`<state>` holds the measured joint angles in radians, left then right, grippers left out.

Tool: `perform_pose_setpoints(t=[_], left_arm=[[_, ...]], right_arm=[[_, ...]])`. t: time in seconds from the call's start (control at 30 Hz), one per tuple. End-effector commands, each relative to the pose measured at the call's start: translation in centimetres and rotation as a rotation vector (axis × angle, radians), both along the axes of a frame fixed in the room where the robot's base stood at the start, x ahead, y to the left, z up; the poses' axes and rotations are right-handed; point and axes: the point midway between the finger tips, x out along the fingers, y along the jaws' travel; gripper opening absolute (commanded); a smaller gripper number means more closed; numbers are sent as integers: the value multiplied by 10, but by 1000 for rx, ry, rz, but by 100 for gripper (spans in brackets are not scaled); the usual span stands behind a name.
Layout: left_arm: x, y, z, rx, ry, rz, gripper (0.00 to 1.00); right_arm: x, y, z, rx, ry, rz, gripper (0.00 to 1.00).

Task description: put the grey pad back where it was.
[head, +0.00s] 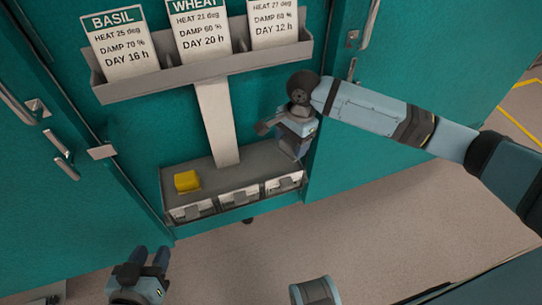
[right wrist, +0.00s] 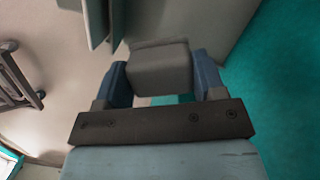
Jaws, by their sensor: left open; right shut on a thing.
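The grey pad (right wrist: 160,68) is a small block between the two blue fingers of my right gripper (right wrist: 160,80) in the right wrist view. In the head view my right gripper (head: 290,148) is over the right end of the grey ledge (head: 212,170); I cannot clearly make out the pad there. I cannot tell whether the pad touches the ledge. My left gripper (head: 150,262) is open and empty at the bottom left, below and apart from the ledge.
A yellow block (head: 187,181) sits on the ledge's left part, above small front compartments (head: 238,196). A grey post (head: 216,120) rises mid-ledge to a card rack (head: 200,70) with BASIL, WHEAT and a third card. Teal doors with handles (head: 60,155) flank it. The ledge right of the post looks clear.

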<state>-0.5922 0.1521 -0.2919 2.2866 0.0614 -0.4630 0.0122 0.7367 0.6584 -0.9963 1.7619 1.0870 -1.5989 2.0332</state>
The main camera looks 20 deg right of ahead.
Motion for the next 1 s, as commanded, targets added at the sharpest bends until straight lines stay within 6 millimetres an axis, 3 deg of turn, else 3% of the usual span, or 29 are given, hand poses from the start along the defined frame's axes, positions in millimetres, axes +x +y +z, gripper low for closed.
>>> perform_pose_setpoints(t=[0.1, 0.23, 0.3, 0.53, 0.73, 1.0], left_arm=[[6, -7, 10, -34, -63, -11, 43], [10, -13, 23, -68, -123, -20, 43], [12, -17, 30, -90, -157, -27, 43], [14, -22, 45, -129, -218, -36, 43], [16, -32, 68, -196, -326, -60, 43], [15, -34, 78, -220, -360, -67, 43]], right_arm=[[17, 26, -2, 1, -2, 2, 44], [32, 47, -1, 1, -2, 1, 44], [31, 46, -14, -3, 2, -1, 44], [31, 45, -32, -2, 2, -1, 44], [31, 45, -64, -1, 1, -1, 44], [30, 45, -71, 0, 1, -1, 44]])
